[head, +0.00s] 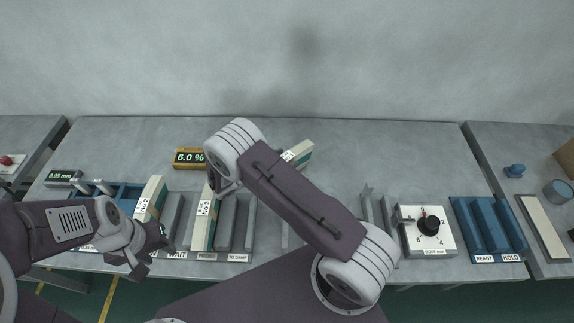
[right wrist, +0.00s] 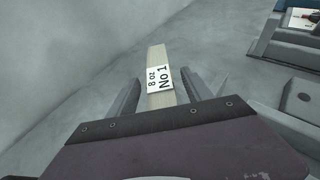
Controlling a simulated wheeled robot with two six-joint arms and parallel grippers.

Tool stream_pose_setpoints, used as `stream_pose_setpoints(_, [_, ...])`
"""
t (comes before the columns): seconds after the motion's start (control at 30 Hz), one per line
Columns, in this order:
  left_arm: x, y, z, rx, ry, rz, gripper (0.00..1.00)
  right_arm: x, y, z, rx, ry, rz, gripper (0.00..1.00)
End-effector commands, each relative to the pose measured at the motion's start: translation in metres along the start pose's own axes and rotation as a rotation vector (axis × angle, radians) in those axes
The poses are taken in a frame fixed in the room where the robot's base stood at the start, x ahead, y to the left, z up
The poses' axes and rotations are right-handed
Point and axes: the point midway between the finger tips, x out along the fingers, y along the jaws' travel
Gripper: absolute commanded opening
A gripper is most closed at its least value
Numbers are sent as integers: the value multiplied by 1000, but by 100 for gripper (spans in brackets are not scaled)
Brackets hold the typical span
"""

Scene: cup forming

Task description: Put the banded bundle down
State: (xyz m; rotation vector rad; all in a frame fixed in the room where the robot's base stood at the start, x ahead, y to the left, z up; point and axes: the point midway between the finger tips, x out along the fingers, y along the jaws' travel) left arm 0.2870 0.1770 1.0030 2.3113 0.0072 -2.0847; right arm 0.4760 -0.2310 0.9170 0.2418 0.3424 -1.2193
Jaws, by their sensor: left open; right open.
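A long pale bundle (head: 299,152) with a white label lies at the back middle of the table, partly hidden behind my right arm. A bundle marked No 2 (head: 204,218) sits in the PRESSED place. Another labelled bundle (head: 149,200) stands left of it. My left gripper (head: 158,251) is open and empty near the WAIT label.
An amber display (head: 190,158) reading 6.0 % stands left of my right wrist. A dial box (head: 449,240) and a blue READY/HOLD tray (head: 518,235) stand at the right. The back right of the table is clear.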

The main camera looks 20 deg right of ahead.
Motion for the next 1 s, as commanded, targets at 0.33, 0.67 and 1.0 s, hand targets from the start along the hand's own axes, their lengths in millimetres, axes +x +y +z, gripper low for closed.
stream_pose_setpoints(0.33, [0,0,0,0,0,0,45,1,0,0,1,0,1,16])
stream_pose_setpoints(0.67, [0,0,0,0,0,0,45,0,0,0,1,1,1,0])
stream_pose_setpoints(1.0, [0,0,0,0,0,0,45,0,0,0,1,1,1,0])
